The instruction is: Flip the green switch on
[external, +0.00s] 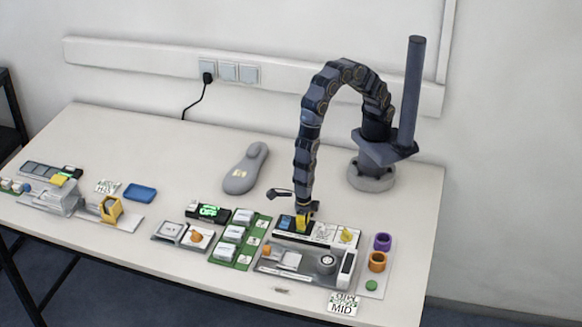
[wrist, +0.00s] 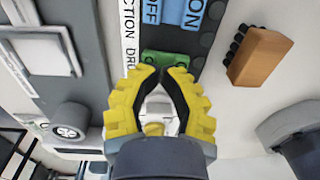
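The green switch (wrist: 172,64) shows in the wrist view just beyond my fingertips, on a dark control panel. Its near side is partly hidden by my fingers. My gripper (wrist: 160,72) has yellow fingers with black pads. Its tips are close together, with only a narrow gap and no object seen held. It is right at the switch, but contact cannot be told. A blue switch (wrist: 181,12) with OFF and ON lettering sits beyond the green one. In the external view my gripper (external: 302,222) is low over the panel and hides the green switch.
An orange-brown block (wrist: 258,56) is to the right in the wrist view. A yellow part (external: 346,235) stands on the panel's right side. A grey insole-shaped piece (external: 246,170) lies behind. Modules crowd the front of the table (external: 150,150); its back left is clear.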

